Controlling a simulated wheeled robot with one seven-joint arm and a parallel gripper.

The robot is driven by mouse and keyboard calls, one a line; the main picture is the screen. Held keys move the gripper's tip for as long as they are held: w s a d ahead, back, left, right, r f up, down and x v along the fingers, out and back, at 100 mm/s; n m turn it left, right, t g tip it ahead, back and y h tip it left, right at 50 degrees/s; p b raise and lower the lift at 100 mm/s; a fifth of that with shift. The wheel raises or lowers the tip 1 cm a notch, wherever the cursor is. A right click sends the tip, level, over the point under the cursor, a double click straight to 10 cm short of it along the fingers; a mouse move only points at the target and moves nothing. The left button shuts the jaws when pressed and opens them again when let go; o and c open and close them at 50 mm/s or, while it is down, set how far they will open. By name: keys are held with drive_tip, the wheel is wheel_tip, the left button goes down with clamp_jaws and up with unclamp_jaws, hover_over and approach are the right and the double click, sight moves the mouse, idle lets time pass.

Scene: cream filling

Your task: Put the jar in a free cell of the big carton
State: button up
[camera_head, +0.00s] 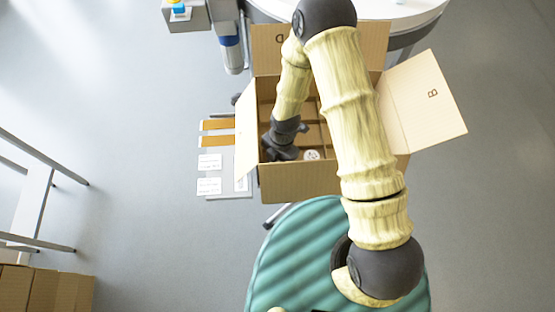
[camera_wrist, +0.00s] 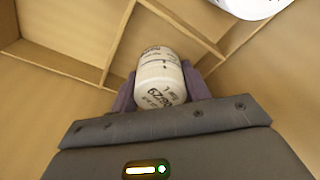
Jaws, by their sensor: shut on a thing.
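The jar (camera_wrist: 160,78) is white with dark print and sits between the two fingers of my gripper (camera_wrist: 160,92) in the wrist view. My gripper is shut on it. In the head view my gripper (camera_head: 280,147) is inside the left part of the big carton (camera_head: 300,185), and the held jar cannot be made out there. The carton is open, with thin cardboard dividers (camera_wrist: 119,42) forming cells. The dividers lie just beyond the jar in the wrist view. I cannot tell how deep the jar is in a cell. A round white top (camera_head: 312,155) shows inside the carton, right of my gripper.
A round white table (camera_head: 400,12) is behind. A teal ribbed surface (camera_head: 300,250) lies in front. A white rounded thing (camera_wrist: 250,5) is at the wrist view's top edge. Labelled cards (camera_head: 209,162) lie left of the carton.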

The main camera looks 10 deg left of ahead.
drive_tip(key=shift+f, duration=0.2)
drive_tip(key=shift+f, duration=0.15)
drive_tip(key=o, duration=0.8)
drive_tip(key=shift+o, duration=0.2)
drive_tip(key=shift+r, duration=0.2)
drive_tip(key=r, duration=0.4)
drive_tip(key=w+r, duration=0.1)
drive_tip(key=r, duration=0.3)
drive_tip(key=d+r, duration=0.1)
drive_tip(key=r, duration=0.3)
drive_tip(key=shift+w+b, duration=0.3)
drive_tip(key=shift+b, duration=0.1)
